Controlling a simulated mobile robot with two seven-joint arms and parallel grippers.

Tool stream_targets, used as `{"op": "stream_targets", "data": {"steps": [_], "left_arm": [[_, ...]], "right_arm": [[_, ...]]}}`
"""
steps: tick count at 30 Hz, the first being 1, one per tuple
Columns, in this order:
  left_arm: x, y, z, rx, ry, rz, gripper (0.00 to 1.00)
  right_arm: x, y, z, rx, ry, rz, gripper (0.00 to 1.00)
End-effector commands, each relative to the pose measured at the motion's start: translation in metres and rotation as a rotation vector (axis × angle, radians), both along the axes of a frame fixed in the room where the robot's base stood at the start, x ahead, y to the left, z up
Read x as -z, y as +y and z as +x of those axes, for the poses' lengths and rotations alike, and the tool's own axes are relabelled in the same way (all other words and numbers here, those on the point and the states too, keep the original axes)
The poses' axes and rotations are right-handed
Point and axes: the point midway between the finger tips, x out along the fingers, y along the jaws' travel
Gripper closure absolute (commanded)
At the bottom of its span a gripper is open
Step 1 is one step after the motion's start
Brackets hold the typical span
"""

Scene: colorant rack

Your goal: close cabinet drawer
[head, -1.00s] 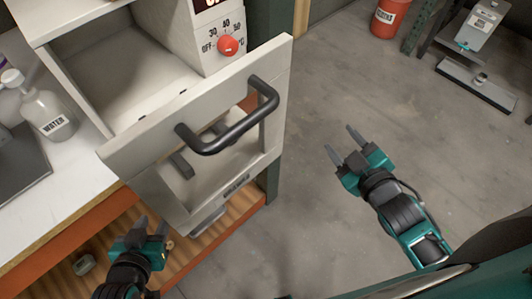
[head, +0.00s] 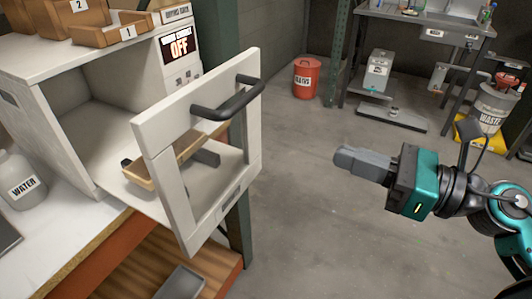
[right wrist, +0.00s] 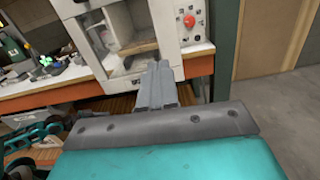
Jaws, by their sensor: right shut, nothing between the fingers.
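The white cabinet (head: 50,60) stands on the bench at the left. Its drawer (head: 160,141) is pulled out toward me, with an open-framed white front and a black bar handle (head: 228,101) near the top. A tan tray (head: 165,165) with a dark end shows inside the drawer. My right gripper (head: 338,158) is shut and empty, to the right of the drawer front and apart from it, its fingers pointing left. In the right wrist view its shut fingers (right wrist: 160,68) point toward the cabinet (right wrist: 197,28). My left gripper is not seen in the head view.
A green post (head: 240,225) rises beside the drawer. Open grey floor (head: 310,235) lies under my right gripper. A red bin (head: 306,78) and a steel table (head: 415,22) stand farther back.

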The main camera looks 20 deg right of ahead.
Motion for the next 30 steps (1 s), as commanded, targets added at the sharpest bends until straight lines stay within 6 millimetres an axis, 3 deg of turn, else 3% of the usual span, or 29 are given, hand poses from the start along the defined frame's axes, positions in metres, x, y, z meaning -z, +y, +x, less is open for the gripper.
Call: {"op": "stream_targets", "data": {"steps": [8,30], "left_arm": [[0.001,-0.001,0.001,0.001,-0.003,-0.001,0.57],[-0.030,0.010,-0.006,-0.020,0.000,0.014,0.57]], "right_arm": [[0.001,0.011,0.010,-0.014,-0.016,-0.054,1.00],[-0.003,0.074,0.092,-0.008,-0.015,-0.044,1.00]]}}
